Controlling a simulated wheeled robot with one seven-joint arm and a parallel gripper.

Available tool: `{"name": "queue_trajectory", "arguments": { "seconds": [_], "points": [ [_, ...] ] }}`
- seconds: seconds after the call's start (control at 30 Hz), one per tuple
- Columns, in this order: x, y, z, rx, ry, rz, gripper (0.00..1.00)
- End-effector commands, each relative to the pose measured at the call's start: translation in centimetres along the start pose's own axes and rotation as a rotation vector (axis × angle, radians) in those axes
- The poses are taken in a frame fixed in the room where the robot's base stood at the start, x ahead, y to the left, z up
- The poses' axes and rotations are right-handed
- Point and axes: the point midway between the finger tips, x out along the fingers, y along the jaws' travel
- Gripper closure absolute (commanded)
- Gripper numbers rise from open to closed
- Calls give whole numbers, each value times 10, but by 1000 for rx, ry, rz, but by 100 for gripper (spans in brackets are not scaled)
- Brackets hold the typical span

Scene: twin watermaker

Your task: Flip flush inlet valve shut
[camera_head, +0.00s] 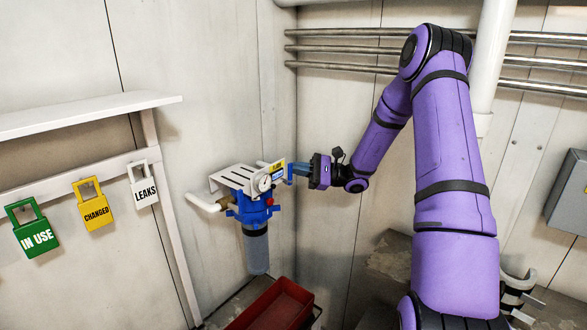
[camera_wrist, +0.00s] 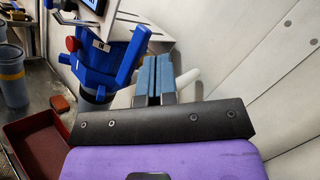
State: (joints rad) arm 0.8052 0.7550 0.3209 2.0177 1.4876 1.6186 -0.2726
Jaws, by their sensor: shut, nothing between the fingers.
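A filter unit with a blue head (camera_head: 247,207) and a grey bowl (camera_head: 256,250) hangs on a white bracket at the wall in the head view. In the wrist view the blue head (camera_wrist: 103,62) fills the upper left, with an "IN" label and a red knob (camera_wrist: 72,43). A blue upright lever-like part (camera_wrist: 131,62) stands at its right side; I cannot tell whether it is the flush inlet valve's handle. My gripper (camera_head: 289,171) is shut and empty, right of the unit. Its blue-padded fingers (camera_wrist: 156,79) lie together, just right of that blue part; contact cannot be told.
A red bin (camera_head: 275,305) stands below the filter, also at left in the wrist view (camera_wrist: 35,145). Tags (camera_head: 36,238) hang under a white shelf (camera_head: 90,115) at left. A white pipe (camera_head: 203,203) enters the unit. Metal pipes (camera_head: 340,48) run along the back wall.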

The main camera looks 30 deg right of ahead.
Motion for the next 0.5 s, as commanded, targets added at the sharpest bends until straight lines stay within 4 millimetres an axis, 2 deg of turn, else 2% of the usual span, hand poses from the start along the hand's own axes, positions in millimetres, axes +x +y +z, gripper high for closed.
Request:
{"name": "queue_trajectory", "arguments": {
  "seconds": [0.5],
  "points": [
    [-14, -10, -10, 0, 1, -1, 100]
  ]
}}
